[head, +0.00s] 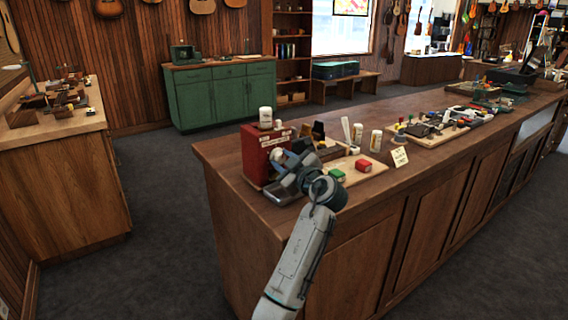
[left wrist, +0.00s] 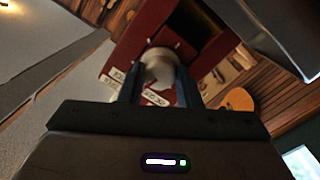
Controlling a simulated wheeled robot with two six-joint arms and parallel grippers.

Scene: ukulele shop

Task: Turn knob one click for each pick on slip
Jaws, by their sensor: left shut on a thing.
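A red box (head: 254,152) with small white labels stands on the near left end of the long wooden counter. In the left wrist view its red face (left wrist: 150,22) fills the upper middle, with a pale round knob (left wrist: 159,68) on it. My left gripper (head: 280,158) is at the front of the box; in the left wrist view its two blue fingers (left wrist: 159,84) are shut on the knob, one on each side. A pale paper slip (head: 399,156) stands on the counter to the right; its marks are too small to read. My right gripper is not in view.
A white jar (head: 265,117) sits on top of the box. A grey metal tray (head: 284,190) lies below my gripper. A wooden board with a red block (head: 363,165) and a green block (head: 337,175) is just right. More small items crowd the counter (head: 440,165) farther right.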

